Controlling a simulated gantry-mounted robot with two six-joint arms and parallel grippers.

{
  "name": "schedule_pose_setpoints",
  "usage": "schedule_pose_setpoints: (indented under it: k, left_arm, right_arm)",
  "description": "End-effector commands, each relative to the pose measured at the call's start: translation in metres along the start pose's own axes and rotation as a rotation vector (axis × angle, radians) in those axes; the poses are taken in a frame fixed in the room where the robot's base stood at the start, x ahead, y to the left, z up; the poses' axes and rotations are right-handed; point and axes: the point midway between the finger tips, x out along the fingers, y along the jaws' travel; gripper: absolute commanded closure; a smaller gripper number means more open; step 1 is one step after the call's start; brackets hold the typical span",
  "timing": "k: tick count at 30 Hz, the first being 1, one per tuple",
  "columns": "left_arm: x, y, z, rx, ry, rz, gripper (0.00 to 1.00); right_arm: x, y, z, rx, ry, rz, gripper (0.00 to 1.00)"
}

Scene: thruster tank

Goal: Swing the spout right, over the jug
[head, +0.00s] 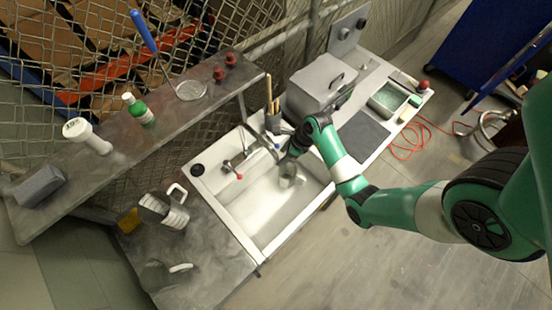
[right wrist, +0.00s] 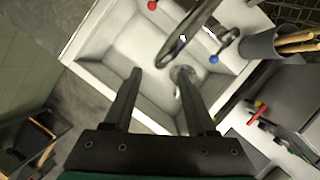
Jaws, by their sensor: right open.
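The metal spout (head: 237,159) rises at the back of the white sink (head: 262,235), between a red knob (head: 239,176) and a blue knob (head: 278,148). In the right wrist view the spout (right wrist: 192,28) runs diagonally across the top, its lower end close to my fingertips. My right gripper (head: 290,157) is over the sink's right part; in the wrist view its two fingers (right wrist: 153,75) are apart, with nothing clearly held. Whether they touch the spout I cannot tell. A jug (head: 175,217) with dark bands and a white handle stands on the counter left of the sink. My left gripper is out of view.
A pot with wooden-handled tools (head: 273,122) stands close behind my right gripper, also in the wrist view (right wrist: 262,48). A grey lidded box (head: 318,85) is to its right. A shelf (head: 95,170) with bottles runs at the back left. The sink's left part is clear.

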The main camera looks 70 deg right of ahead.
Motion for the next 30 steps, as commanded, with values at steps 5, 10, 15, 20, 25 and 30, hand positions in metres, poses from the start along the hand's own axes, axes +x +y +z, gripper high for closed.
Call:
schedule_pose_setpoints:
  k: [5, 10, 15, 20, 25, 30]
  left_arm:
    - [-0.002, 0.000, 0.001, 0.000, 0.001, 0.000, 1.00]
    - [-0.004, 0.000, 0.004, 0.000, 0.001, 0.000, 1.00]
    - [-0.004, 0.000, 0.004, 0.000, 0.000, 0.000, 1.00]
    - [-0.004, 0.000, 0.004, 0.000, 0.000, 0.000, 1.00]
    - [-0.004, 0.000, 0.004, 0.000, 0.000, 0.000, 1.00]
    - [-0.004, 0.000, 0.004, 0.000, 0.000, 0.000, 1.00]
  right_arm:
    - [0.039, 0.001, -0.001, 0.000, 0.002, 0.002, 0.43]
    - [0.057, 0.000, 0.000, -0.001, 0.000, 0.000, 0.43]
    - [0.059, 0.000, 0.001, 0.000, -0.002, -0.002, 0.43]
    - [0.059, 0.000, 0.001, 0.000, -0.002, -0.002, 0.50]
    - [0.059, 0.000, 0.001, 0.000, -0.002, -0.001, 0.81]
    - [0.059, 0.000, 0.001, 0.000, -0.002, -0.001, 1.00]
